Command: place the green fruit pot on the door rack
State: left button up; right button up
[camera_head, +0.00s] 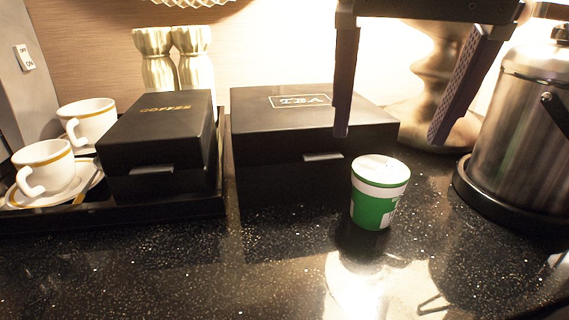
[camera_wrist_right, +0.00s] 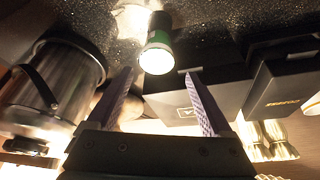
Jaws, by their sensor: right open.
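The green fruit pot (camera_head: 374,207) is a small tub with a green body and a white lid. It stands upright on the dark speckled counter, in front of the tea box. My right gripper (camera_head: 388,138) is open and empty, its two fingers hanging above and behind the pot in the head view. In the right wrist view, the pot (camera_wrist_right: 157,45) shows beyond the fingertips of my right gripper (camera_wrist_right: 162,78), apart from them. My left gripper is not in view. The door rack is not in view.
The black tea box (camera_head: 265,135) stands behind the pot. The coffee box (camera_head: 150,150) and white cups (camera_head: 45,165) sit on a black tray (camera_head: 200,206) at left. A steel ice bucket (camera_head: 525,130) stands at right. The front counter (camera_head: 200,275) is clear.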

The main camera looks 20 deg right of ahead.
aim_at(382, 171)
jog(key=b+x, duration=0.1)
jog(key=x, duration=0.3)
jog(key=shift+d+f, duration=0.15)
jog(key=shift+f, duration=0.1)
jog(key=b+x, duration=0.1)
jog(key=x, duration=0.4)
jog(key=shift+s, duration=0.15)
grip_shut()
jog(key=shift+d+r, duration=0.1)
